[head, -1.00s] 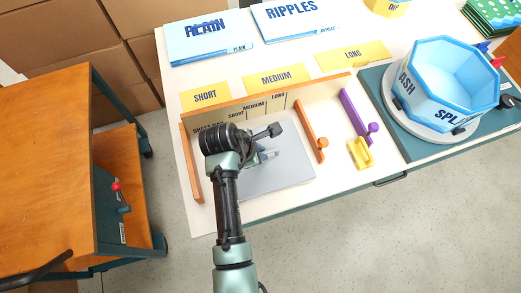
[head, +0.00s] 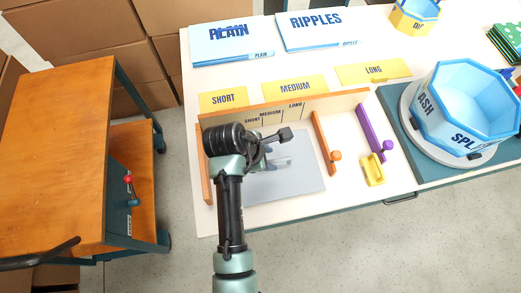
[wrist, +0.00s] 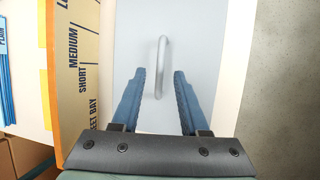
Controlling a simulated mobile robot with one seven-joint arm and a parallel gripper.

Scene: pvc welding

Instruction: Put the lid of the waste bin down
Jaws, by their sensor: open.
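A flat grey panel with a pale loop handle lies in the marked bay on the white table, and may be the lid. The panel (head: 300,180) is partly hidden by my arm in the head view; it also shows in the wrist view (wrist: 210,40). The handle (wrist: 161,50) stands up from it. My gripper (head: 277,157) is over the panel. In the wrist view its two blue fingers (wrist: 160,76) are spread, with the handle's near end between them and a gap on both sides. I cannot make out a waste bin.
A wooden fence (head: 345,103) and an orange bar (head: 327,145) edge the bay. A purple bar (head: 372,130) and a yellow piece (head: 373,170) lie to the right. A blue octagonal tub (head: 468,105) stands farther right. A wooden cart (head: 55,150) is at left, with open floor between.

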